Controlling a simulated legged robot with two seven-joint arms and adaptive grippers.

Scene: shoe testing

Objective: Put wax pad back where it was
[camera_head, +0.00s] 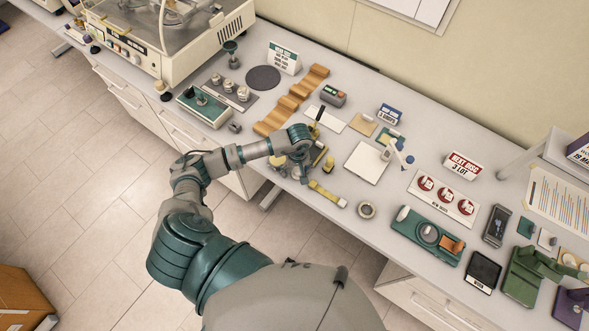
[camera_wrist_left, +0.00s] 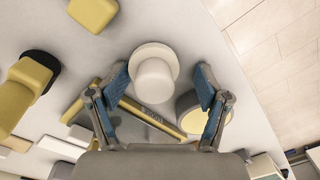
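My left gripper (camera_head: 299,172) is over the front edge of the bench in the head view. In the left wrist view, its blue-padded fingers (camera_wrist_left: 160,84) are spread apart. A white round knob-like piece (camera_wrist_left: 153,78) lies between them with a gap on each side. A round yellow piece with a greyish top (camera_wrist_left: 191,113) sits beside the right finger, partly hidden by it. A yellow block (camera_wrist_left: 93,14) lies beyond the left finger. I cannot tell which piece is the wax pad. My right gripper is not in view.
A yellow-ended bar (camera_head: 327,193) and a tape-like ring (camera_head: 366,210) lie near the front edge. A white square plate (camera_head: 367,162) and a tan square (camera_head: 362,124) lie to the right. A wavy wooden rack (camera_head: 291,101) stands behind. A green-based device (camera_head: 428,235) is further right.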

